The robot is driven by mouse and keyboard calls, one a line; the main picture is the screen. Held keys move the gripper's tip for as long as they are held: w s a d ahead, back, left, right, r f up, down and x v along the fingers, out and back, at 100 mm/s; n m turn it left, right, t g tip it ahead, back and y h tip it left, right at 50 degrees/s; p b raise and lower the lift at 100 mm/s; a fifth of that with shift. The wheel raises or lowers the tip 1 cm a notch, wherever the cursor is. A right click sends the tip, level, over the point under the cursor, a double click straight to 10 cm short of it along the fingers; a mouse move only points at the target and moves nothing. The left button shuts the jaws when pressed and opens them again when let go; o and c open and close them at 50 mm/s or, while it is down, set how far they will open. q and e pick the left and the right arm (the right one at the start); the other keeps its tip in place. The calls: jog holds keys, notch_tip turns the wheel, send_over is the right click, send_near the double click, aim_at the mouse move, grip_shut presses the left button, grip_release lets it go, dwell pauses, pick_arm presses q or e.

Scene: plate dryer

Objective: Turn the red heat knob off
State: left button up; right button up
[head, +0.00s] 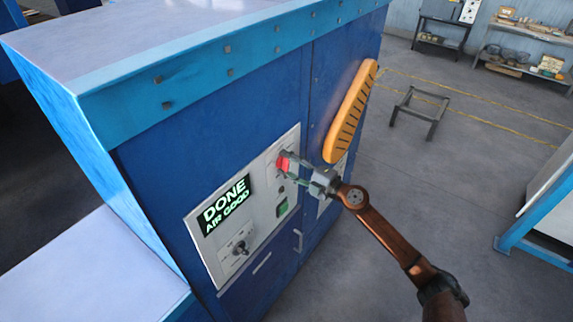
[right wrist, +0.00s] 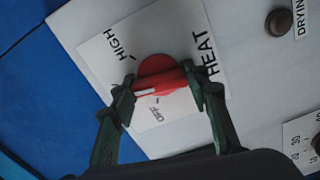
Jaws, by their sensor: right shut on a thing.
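The red heat knob (head: 283,162) is on the pale control panel (head: 207,256) of the blue dryer cabinet. In the right wrist view the knob (right wrist: 160,68) has a crossbar with a white mark at its left end. The mark lies between the HIGH label (right wrist: 116,42) and the OFF label (right wrist: 153,112), nearer to OFF. My right gripper (right wrist: 161,92) is shut on the knob's crossbar, one finger at each end. In the head view my right gripper (head: 290,169) reaches the panel from the right. My left gripper is not in view.
A lit display (head: 226,205) reads DONE, AIR GOOD. Below it is a dark dial (head: 239,248), and a green button (head: 282,208) is under the knob. The floor to the right is mostly clear.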

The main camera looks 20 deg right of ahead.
jog(key=n+b, duration=0.1)
jog(key=n, duration=0.2)
jog(key=shift+f+n, duration=0.15)
jog(key=shift+n, duration=0.25)
jog(key=n+b, duration=0.1)
jog(key=n, duration=0.2)
jog(key=shift+f+n+b, duration=0.1)
jog(key=shift+n+b, duration=0.2)
jog(key=shift+b, duration=0.05)
jog(key=n+b, duration=0.2)
jog(key=n, duration=0.1)
jog(key=shift+n, duration=0.3)
jog(key=shift+n+b, duration=0.8)
jog(key=shift+n, duration=0.7)
jog(key=o, duration=1.2)
jog(key=shift+d, duration=0.1)
